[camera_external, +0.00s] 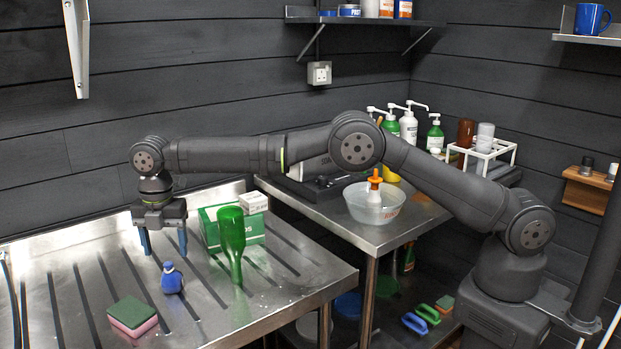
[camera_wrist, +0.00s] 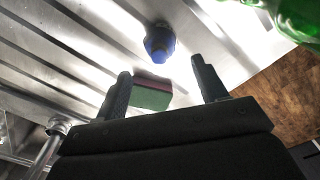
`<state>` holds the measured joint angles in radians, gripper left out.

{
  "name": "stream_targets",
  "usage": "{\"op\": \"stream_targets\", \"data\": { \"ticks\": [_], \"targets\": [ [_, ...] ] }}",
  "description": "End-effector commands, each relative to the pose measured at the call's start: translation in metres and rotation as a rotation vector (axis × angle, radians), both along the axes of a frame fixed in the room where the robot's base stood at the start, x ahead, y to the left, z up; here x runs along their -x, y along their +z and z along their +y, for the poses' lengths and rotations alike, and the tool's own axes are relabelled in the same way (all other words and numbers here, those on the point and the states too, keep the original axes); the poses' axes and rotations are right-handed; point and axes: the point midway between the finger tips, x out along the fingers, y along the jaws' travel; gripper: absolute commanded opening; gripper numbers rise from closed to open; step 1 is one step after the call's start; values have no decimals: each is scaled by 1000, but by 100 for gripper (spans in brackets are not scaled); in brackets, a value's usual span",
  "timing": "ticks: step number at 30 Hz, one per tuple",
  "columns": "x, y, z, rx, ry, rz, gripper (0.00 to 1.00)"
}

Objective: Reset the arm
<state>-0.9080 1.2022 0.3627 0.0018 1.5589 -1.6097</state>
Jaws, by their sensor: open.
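My gripper (camera_external: 163,243) is open and empty, pointing down above the left part of the steel draining table (camera_external: 75,262). In the wrist view its two fingers (camera_wrist: 161,88) are spread apart with nothing between them. A small blue bottle (camera_external: 172,278) stands on the table below and slightly right of my gripper. It also shows in the wrist view (camera_wrist: 160,44), beyond the fingertips. A green bottle (camera_external: 232,243) stands upside down to the right of my gripper.
A green and white box (camera_external: 251,233) with a small white box (camera_external: 253,202) on it stands behind the green bottle. A second table holds a clear bowl (camera_external: 376,211), pump bottles (camera_external: 408,127) and a white rack (camera_external: 487,151). The draining table's left part is largely clear.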

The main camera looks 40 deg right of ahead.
Motion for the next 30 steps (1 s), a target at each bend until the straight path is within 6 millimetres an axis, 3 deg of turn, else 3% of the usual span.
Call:
{"op": "stream_targets", "data": {
  "ticks": [14,15,20,30],
  "targets": [
    [-1,-96,1,1,0,1,65],
    [-2,-81,3,-6,0,-5,65],
    [-2,-48,3,-6,0,-4,65],
    [-19,-17,-46,-3,-3,-2,65]
  ]
}}
